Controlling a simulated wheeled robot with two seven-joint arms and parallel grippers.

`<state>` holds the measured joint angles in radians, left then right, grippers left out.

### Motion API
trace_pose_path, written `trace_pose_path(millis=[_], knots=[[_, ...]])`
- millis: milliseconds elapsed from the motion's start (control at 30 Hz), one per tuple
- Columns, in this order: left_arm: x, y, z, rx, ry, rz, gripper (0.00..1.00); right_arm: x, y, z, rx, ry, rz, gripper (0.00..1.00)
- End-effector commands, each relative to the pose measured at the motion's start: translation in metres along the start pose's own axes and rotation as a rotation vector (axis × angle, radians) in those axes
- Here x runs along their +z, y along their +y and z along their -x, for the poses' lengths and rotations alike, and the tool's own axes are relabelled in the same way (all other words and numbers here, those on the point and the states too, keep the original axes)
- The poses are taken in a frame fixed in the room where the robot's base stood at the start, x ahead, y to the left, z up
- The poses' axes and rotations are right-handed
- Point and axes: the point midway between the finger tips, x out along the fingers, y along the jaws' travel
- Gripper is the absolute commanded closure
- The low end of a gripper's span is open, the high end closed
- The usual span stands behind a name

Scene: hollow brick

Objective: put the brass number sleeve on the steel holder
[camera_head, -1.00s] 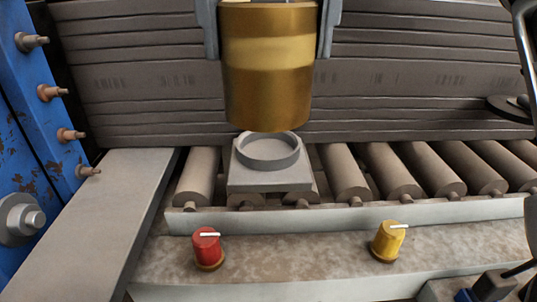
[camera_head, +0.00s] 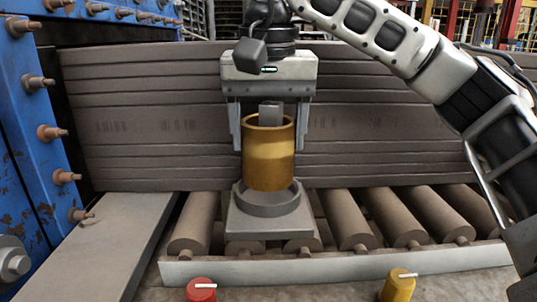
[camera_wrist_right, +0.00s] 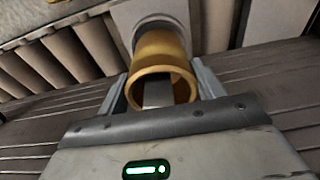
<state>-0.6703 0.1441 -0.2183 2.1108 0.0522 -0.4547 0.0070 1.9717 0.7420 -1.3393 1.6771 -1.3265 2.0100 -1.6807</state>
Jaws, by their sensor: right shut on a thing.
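The brass number sleeve (camera_head: 269,160) is an upright golden cylinder, open at the top. My right gripper (camera_head: 269,148) has one finger on each side of it and is shut on it. The sleeve's lower end is at the ring of the grey steel holder (camera_head: 270,224); whether it rests there I cannot tell. A grey block (camera_head: 270,112) shows at the sleeve's open top; what it belongs to is unclear. The right wrist view shows the sleeve (camera_wrist_right: 158,80) between the fingers, with the holder (camera_wrist_right: 150,15) beyond. My left gripper is not in view.
The holder sits on a roller conveyor (camera_head: 350,220) with a pale front rail (camera_head: 340,262). Red (camera_head: 201,290) and yellow (camera_head: 398,285) knobs are in front. A slatted dark wall (camera_head: 400,130) stands behind; a blue bolted frame (camera_head: 25,150) is at left.

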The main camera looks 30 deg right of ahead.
Motion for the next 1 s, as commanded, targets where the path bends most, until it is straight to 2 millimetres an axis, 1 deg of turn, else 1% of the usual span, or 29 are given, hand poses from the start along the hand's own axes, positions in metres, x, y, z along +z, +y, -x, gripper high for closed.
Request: trace_pose_path(millis=[33, 100, 200, 367, 533, 667, 700, 733, 767, 1000], knots=[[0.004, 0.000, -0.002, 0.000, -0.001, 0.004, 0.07, -0.001, 0.000, -0.010, 0.000, -0.004, -0.001, 0.70], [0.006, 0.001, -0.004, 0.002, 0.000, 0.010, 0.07, 0.001, 0.000, -0.021, 0.000, -0.003, 0.000, 0.70], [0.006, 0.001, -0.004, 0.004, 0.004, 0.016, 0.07, 0.003, 0.001, -0.030, -0.002, -0.001, -0.002, 0.70], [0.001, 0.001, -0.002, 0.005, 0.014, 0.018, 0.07, 0.003, 0.000, -0.031, -0.003, 0.001, -0.004, 0.70], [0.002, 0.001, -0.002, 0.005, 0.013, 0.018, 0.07, 0.003, 0.000, -0.031, -0.003, 0.001, -0.003, 0.70], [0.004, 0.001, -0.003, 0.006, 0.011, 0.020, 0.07, 0.004, 0.000, -0.036, -0.002, 0.000, -0.003, 0.70], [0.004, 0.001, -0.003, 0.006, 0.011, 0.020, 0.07, 0.004, 0.000, -0.035, 0.000, -0.001, -0.003, 0.22], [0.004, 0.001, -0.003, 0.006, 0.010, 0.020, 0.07, 0.004, 0.000, -0.035, 0.000, -0.001, -0.003, 0.13], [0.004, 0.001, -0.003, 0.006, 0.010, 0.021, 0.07, 0.004, 0.000, -0.035, 0.000, -0.001, -0.003, 0.11], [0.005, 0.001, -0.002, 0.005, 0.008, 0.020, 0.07, 0.004, 0.000, -0.035, 0.000, -0.001, -0.002, 0.11]])
